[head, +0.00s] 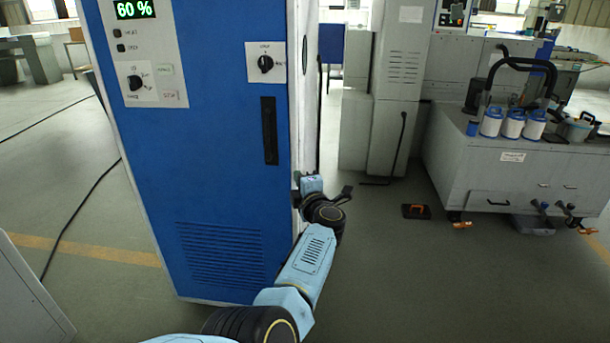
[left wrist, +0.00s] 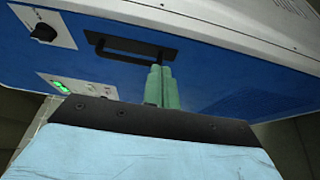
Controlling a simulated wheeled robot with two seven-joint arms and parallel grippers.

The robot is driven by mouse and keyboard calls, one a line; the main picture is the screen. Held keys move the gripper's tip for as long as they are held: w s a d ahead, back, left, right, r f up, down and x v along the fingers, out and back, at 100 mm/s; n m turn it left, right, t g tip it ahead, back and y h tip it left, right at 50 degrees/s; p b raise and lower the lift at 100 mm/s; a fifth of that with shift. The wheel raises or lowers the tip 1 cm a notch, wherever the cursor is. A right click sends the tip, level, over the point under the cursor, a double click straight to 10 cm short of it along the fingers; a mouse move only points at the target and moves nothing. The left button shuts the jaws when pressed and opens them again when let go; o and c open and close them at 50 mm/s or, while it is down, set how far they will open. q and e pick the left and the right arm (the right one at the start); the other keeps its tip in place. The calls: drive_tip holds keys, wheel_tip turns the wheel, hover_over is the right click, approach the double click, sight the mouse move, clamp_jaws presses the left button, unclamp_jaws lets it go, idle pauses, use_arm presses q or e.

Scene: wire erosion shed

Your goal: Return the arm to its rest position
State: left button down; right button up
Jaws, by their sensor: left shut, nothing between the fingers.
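My left arm (head: 307,262) reaches forward from the bottom of the head view, along the right edge of a tall blue cabinet (head: 215,120). Its hand is small and partly hidden by the wrist in that view, low beside the cabinet's right front edge. In the left wrist view my left gripper (left wrist: 160,71) has its two green fingers side by side and shut, with nothing between them. The fingertips appear just below the cabinet's black handle (left wrist: 130,50) in that picture; I cannot tell the gap to the cabinet front. My right gripper is in neither view.
The cabinet bears a green "60 %" display (head: 134,10), knobs and a black door handle (head: 269,130). A grey wheeled bench (head: 500,165) with white-and-blue canisters stands at the right. An orange-and-black item (head: 416,211) lies on the floor. Open floor lies right of the arm.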

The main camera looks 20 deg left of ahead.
use_arm(q)
drive_tip(key=s+d+f+m+g+h, duration=0.1)
drive_tip(key=s+f+m+h, duration=0.6)
drive_tip(key=s+m, duration=0.4)
drive_tip(key=s+f+m+g+h, duration=0.2)
drive_tip(key=s+f+m+h, duration=0.45)
drive_tip(key=s+m, duration=0.35)
drive_tip(key=s+a+f+m+g+y, duration=0.1)
drive_tip(key=s+m+g+y, duration=0.2)
drive_tip(key=s, duration=1.1)
drive_tip(key=s+a+f+m+g, duration=0.1)
drive_tip(key=s+f+m+g, duration=0.3)
drive_tip(key=s, duration=1)
wheel_tip(320, 180, down, 22)
drive_tip(key=s+a+g, duration=0.2)
drive_tip(key=a+g, duration=0.1)
drive_tip(key=s+a+f, duration=0.3)
drive_tip(key=s+f, duration=0.4)
drive_tip(key=s, duration=0.1)
drive_tip(key=s+a+f+g+y, duration=0.1)
drive_tip(key=s+a+f, duration=0.3)
drive_tip(key=s+f, duration=0.4)
drive_tip(key=shift+s, duration=0.2)
drive_tip(key=shift+a+y, duration=0.1)
drive_tip(key=shift+y, duration=0.15)
